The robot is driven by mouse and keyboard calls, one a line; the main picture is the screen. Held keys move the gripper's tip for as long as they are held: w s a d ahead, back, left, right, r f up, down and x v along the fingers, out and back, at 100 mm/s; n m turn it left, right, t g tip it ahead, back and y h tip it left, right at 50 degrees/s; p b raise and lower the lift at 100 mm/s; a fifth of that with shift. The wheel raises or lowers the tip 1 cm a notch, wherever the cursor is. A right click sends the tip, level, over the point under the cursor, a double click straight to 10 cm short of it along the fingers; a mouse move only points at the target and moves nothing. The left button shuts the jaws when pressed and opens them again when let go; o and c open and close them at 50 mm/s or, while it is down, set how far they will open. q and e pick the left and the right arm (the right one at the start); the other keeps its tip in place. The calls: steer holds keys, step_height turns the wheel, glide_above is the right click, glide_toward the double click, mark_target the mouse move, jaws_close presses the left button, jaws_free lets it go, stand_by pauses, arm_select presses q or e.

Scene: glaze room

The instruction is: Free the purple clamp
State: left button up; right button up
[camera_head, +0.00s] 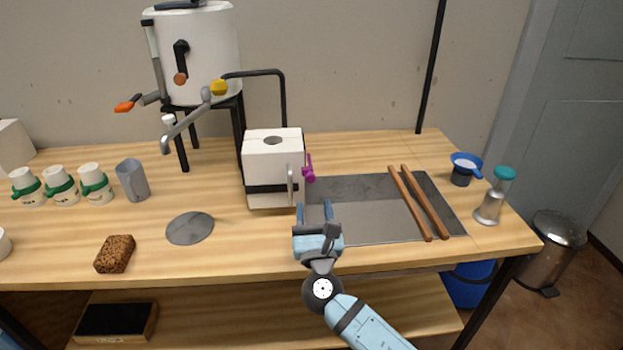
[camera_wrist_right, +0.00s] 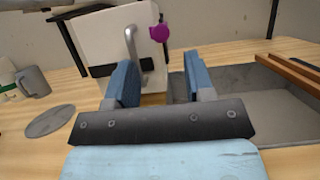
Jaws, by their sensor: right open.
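The purple clamp (camera_head: 309,169) sits on the right side of a white block-shaped box (camera_head: 272,158) with a black band and a hole in its top. In the right wrist view the clamp (camera_wrist_right: 159,32) shows as a round purple knob beside a grey metal handle (camera_wrist_right: 131,45) on the box (camera_wrist_right: 108,40). My right gripper (camera_head: 314,213) is open and empty, in front of and below the clamp, apart from it. In the right wrist view its fingers (camera_wrist_right: 158,82) point toward the box and handle. My left gripper is not in view.
A grey metal plate (camera_head: 350,225) with two wooden sticks (camera_head: 417,203) lies right of the box. A grey disc (camera_head: 190,228), a brown sponge (camera_head: 114,254) and a grey mug (camera_head: 132,181) stand left. A white tank (camera_head: 200,50) on a black stand is behind.

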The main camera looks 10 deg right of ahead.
mark_target(311, 180)
steer(key=x, duration=0.8)
steer(key=shift+w, duration=0.25)
